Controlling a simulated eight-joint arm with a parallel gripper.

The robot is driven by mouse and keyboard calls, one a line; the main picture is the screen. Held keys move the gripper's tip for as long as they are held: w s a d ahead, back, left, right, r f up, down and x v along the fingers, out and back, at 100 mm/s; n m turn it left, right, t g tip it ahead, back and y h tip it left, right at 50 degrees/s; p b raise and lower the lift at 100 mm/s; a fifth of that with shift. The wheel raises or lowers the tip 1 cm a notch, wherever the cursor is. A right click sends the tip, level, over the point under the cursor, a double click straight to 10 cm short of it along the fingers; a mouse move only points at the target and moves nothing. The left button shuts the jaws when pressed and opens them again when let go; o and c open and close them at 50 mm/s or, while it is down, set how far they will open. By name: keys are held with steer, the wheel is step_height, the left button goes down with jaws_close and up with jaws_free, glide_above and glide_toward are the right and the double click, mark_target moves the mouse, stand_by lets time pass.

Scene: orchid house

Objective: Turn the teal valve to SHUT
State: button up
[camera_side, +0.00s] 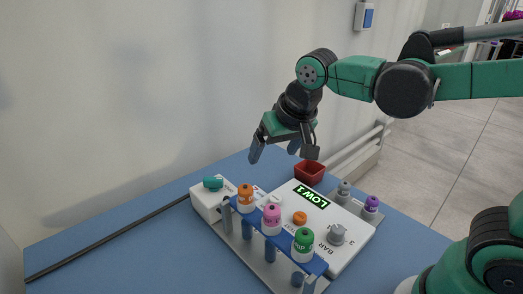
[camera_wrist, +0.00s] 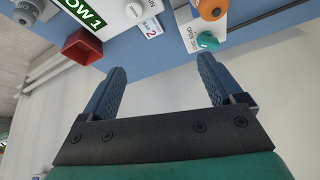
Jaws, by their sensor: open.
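The teal valve (camera_side: 213,183) is a small knob on a white box (camera_side: 205,203) at the left end of the equipment. It also shows in the wrist view (camera_wrist: 207,41), beside a label reading OPEN and SHUT. I cannot tell clearly which word its handle points to. My gripper (camera_side: 279,150) is open and empty, raised above the bench to the right of the valve in the side view. In the wrist view, the valve lies just beyond the right fingertip, apart from it.
A blue rack (camera_side: 278,242) holds orange, pink and green-capped vials in front. A white panel with a LOW 1 display (camera_side: 310,196) and knobs lies to the right. A red open box (camera_side: 310,172) and a purple-capped vial (camera_side: 371,204) stand nearby. The bench's left side is mostly clear.

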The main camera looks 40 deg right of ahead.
mark_target(213, 179)
steer(key=w+a+f+m, duration=0.1)
steer(key=w+a+m, duration=0.1)
steer(key=w, duration=0.1)
steer(key=w+a+f+m+g+h, duration=0.1)
steer(key=w+a+m, duration=0.1)
steer(key=w+a, duration=0.1)
steer(key=w+a+f+m+g+h, duration=0.1)
steer(key=w+a+f, duration=0.1)
steer(key=w, duration=0.2)
steer(key=shift+a+m, duration=0.4)
steer(key=x, duration=0.5)
steer(key=shift+w+d+f, duration=0.1)
steer(key=shift+f, duration=0.2)
steer(key=c, duration=1.3)
